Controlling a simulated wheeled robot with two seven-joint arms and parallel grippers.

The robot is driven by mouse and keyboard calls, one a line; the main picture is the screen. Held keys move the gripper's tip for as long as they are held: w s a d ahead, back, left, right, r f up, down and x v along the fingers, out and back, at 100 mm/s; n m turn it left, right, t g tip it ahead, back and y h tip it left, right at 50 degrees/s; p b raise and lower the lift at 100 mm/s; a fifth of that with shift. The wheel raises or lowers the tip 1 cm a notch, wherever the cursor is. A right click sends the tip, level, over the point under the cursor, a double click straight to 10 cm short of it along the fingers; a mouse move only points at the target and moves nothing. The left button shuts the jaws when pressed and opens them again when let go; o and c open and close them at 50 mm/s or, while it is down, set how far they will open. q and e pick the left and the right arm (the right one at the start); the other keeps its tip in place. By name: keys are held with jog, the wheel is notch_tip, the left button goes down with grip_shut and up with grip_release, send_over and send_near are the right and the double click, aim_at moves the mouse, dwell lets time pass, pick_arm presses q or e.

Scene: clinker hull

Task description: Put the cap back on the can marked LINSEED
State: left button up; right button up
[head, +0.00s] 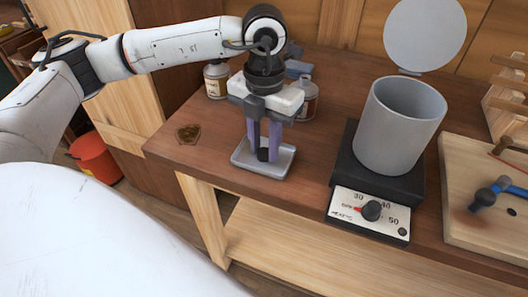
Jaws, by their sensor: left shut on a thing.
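My left gripper (263,152) points straight down over a small grey tray (241,158) near the front left of the bench. It is shut on a small black cap (263,155), low at the tray; I cannot tell whether the cap still touches it. A can with a cream label (216,80) stands behind and left of the gripper. I cannot read either label, so I cannot tell which is LINSEED. My right gripper is out of view.
A large grey pot (398,130) with its round lid (425,35) raised stands on a black heater with a dial (371,210). A board (470,225) with a blue-headed tool lies at right. A brown badge-like patch (188,134) lies left of the tray.

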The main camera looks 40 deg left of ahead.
aim_at(264, 152)
pick_arm(q)
notch_tip(264, 152, up, 10)
dwell(0.6)
